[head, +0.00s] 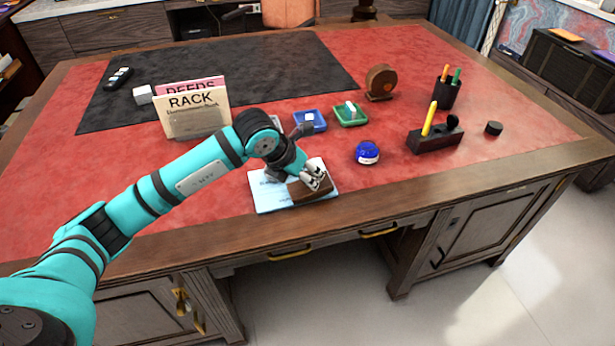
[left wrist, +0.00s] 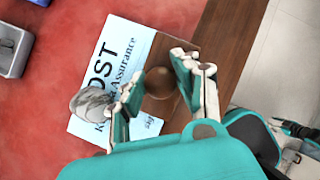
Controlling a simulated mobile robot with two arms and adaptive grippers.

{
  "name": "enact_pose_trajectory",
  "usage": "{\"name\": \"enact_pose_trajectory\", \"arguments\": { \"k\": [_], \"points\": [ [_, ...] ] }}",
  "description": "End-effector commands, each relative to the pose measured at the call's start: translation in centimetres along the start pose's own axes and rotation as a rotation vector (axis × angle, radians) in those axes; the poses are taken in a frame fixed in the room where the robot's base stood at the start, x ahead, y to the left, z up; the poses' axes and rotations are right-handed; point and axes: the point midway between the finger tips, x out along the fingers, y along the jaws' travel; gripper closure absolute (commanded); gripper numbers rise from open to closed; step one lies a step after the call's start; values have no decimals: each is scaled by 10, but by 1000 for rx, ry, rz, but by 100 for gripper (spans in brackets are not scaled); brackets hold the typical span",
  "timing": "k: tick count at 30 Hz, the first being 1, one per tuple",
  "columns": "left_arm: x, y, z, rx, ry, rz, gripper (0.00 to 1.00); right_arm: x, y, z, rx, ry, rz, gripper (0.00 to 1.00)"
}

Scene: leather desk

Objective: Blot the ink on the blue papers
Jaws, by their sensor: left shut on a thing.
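A pale blue paper (head: 265,197) lies near the front edge of the desk. It also shows in the left wrist view, with large dark print (left wrist: 103,62). My left gripper (head: 314,177) is over the paper's right part, shut on the brown wooden blotter (head: 299,194). The blotter's round knob (left wrist: 158,82) sits between the fingers in the left wrist view. The blotter is low over the paper, and I cannot tell whether it touches. The blotter and gripper hide part of the paper, and I cannot make out any ink. My right gripper is not in view.
A blue tray (head: 298,124) and a green tray (head: 340,121) stand behind the paper, each with a small item. A blue round pot (head: 367,153) is to the right. A rack of folders (head: 195,112) stands left, a dark pen holder (head: 425,143) right. Red leather between is clear.

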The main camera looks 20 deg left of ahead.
Motion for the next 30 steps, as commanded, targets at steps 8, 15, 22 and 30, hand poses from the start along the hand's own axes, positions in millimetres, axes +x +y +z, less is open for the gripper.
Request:
{"name": "enact_pose_trajectory", "arguments": {
  "k": [8,15,22,30],
  "points": [
    [1,-4,4,20,73,45,94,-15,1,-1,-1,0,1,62],
    [5,-7,7,40,148,95,94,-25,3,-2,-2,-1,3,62],
    [7,-8,9,49,178,118,94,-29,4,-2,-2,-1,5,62],
    [10,-14,16,83,294,196,94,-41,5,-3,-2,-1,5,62]
  ]
}}
